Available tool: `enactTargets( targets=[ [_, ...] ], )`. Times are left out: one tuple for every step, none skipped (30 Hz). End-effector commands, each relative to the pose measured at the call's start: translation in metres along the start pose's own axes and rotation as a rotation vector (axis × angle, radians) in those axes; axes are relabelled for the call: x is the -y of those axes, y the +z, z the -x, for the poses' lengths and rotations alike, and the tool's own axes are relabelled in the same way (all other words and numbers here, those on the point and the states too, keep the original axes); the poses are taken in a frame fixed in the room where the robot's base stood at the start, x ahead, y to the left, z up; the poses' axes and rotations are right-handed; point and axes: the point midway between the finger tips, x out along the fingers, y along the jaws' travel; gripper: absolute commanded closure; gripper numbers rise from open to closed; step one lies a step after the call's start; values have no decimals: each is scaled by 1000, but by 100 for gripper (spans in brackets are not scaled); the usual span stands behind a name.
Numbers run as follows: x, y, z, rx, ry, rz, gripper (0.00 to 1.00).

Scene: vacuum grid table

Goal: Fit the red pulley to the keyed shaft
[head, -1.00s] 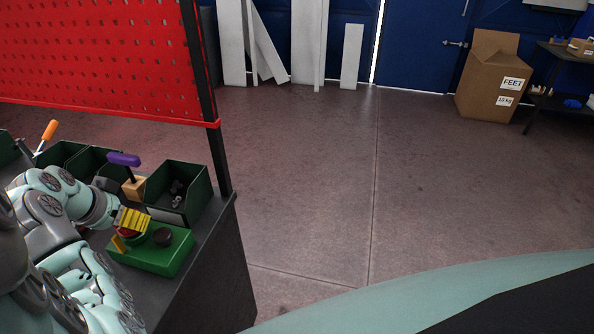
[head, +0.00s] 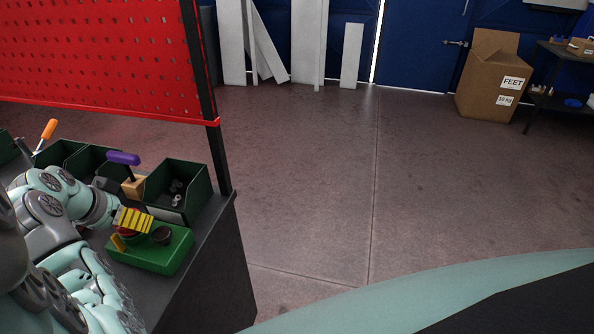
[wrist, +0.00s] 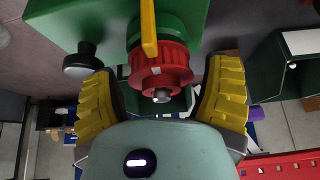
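The red pulley (wrist: 160,70) is on the green fixture (wrist: 105,22), around a grey shaft whose end (wrist: 162,96) shows at its centre. In the head view, the pulley (head: 126,237) is mostly hidden behind my gripper (head: 134,220). My gripper (wrist: 163,75) is open, with one yellow ridged finger on each side of the pulley. A gap shows between each finger and the pulley. A yellow upright piece (wrist: 148,28) stands beside the pulley on the fixture. Whether the pulley is fully seated on its key is hidden.
A dark round knob (head: 162,236) stands on the fixture, close to my gripper. Behind are a green bin (head: 196,182) with metal parts and a purple-handled tool (head: 123,158) in a wooden block. The red perforated panel (head: 100,60) rises behind the bench. The bench edge (head: 222,225) is at the right.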

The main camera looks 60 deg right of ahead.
Motion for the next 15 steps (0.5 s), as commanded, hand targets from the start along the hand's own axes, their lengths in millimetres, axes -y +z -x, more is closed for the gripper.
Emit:
enactTargets(
  targets=[
    [0,0,0,0,0,0,18],
    [0,0,0,-1,0,0,14],
    [0,0,0,-1,0,0,10],
    [0,0,0,-1,0,0,9],
    [0,0,0,-1,0,0,9],
    [0,0,0,-1,0,0,9],
    [0,0,0,-1,-1,0,9],
    [0,0,0,-1,-1,0,9],
    [0,0,0,-1,-1,0,9],
    [0,0,0,-1,-1,0,9],
    [0,0,0,-1,-1,0,9],
    [0,0,1,-1,-1,0,9],
    [1,0,2,-1,-2,1,9],
    [1,0,3,-1,-3,1,9],
    [1,0,4,-2,-3,1,9]
  ],
)
